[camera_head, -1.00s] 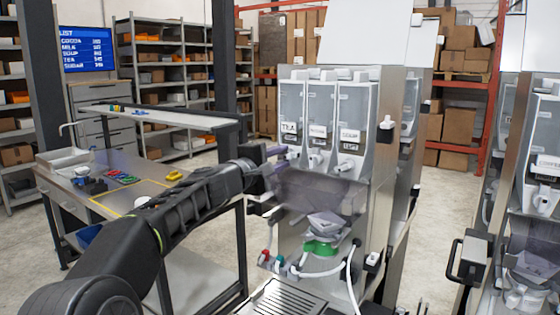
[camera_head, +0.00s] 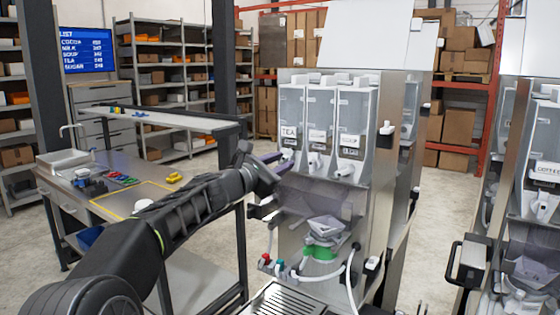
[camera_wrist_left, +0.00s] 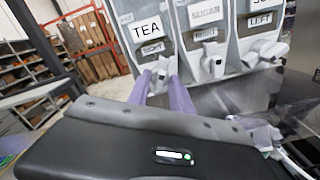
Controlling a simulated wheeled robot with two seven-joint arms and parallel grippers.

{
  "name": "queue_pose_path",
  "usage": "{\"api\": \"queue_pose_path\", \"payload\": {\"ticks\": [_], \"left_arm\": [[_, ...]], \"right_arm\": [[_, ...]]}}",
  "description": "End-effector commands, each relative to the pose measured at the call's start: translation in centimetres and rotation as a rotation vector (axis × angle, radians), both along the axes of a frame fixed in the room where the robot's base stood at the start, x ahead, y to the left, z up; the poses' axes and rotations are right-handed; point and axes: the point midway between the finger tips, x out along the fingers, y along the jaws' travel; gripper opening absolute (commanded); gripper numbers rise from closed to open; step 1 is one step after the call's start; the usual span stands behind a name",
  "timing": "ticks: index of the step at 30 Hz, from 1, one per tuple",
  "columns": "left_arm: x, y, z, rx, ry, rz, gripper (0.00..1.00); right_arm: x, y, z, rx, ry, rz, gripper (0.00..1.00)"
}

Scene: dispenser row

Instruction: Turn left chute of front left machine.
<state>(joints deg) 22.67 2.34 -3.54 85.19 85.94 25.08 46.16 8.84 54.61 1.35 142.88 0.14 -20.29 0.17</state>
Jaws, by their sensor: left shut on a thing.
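The front left machine (camera_head: 385,235) has three clear canisters in a row, each with a white chute below. The left chute (camera_head: 286,167) sits under the canister labelled TEA and is partly hidden by my gripper. In the left wrist view this chute (camera_wrist_left: 160,66) shows between the purple fingertips, under the labels TEA and RIGHT. My left gripper (camera_head: 283,156) reaches it from the left and is shut on it; it also shows in the left wrist view (camera_wrist_left: 161,80). My right gripper is in neither view.
A smoky clear cover (camera_head: 312,198) juts out below the chutes. A steel table (camera_head: 110,185) stands left, and another machine (camera_head: 535,190) stands right.

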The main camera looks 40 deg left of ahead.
Motion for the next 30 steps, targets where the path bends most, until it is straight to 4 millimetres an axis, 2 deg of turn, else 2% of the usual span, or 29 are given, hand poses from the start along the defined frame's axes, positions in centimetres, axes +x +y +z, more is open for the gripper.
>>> {"api": "queue_pose_path", "payload": {"ticks": [9,15,30], "left_arm": [[0.0,0.0,0.0,-0.285,-0.003,0.000,0.00],[0.0,0.0,-0.1,-0.413,-0.006,0.000,0.00],[0.0,0.0,-0.2,-0.502,-0.008,0.000,0.00]], "right_arm": [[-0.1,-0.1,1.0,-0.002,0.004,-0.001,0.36],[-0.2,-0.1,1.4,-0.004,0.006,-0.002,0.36],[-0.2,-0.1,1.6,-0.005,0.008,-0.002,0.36]]}}
